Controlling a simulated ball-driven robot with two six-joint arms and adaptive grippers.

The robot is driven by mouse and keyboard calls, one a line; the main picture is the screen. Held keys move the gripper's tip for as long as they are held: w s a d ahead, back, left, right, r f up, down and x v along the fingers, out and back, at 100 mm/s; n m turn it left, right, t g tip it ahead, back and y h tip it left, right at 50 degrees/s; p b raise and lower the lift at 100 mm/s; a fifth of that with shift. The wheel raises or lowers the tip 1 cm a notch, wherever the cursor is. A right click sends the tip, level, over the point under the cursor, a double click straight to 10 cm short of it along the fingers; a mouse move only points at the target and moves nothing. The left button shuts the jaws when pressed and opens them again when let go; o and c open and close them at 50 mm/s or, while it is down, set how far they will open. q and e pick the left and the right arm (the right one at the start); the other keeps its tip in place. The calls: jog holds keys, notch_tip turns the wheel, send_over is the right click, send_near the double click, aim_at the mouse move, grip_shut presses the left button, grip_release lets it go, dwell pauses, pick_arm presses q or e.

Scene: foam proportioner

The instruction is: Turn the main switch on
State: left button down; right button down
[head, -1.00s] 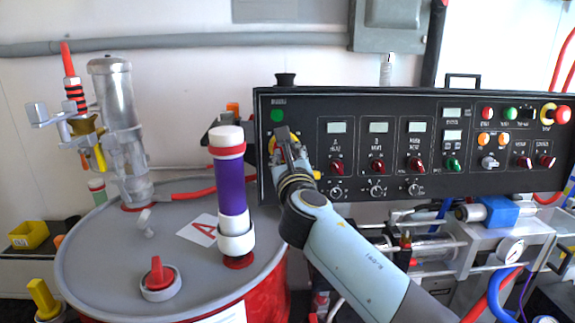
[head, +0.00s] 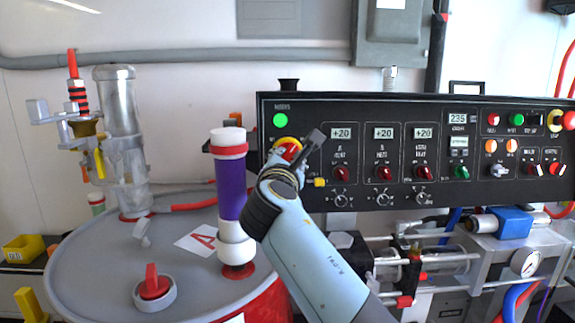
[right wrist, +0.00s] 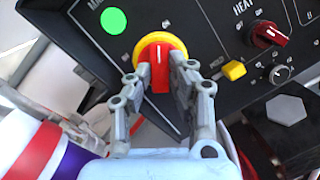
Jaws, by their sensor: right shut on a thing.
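The main switch is a red knob on a yellow ring, at the left end of the black control panel in the head view (head: 288,147). In the right wrist view the red knob (right wrist: 160,66) has its white mark pointing along the picture's vertical. My right gripper (right wrist: 158,78) has one finger on each side of the knob and is shut on it. In the head view the right gripper (head: 292,158) partly hides the switch. The green lamp (head: 280,120) above the switch is bright. My left gripper is in no view.
The panel (head: 350,107) carries lit displays (head: 341,132), dark red knobs and a yellow button (right wrist: 234,70) close beside the right finger. A purple-and-white cylinder (head: 230,190) stands on the grey drum lid (head: 90,262) left of my right arm.

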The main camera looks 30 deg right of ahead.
jog(key=shift+m+g, duration=0.3)
jog(key=shift+m, duration=0.7)
jog(key=c, duration=1.2)
grip_release()
notch_tip(320, 180, up, 10)
jog(key=shift+r, duration=0.1)
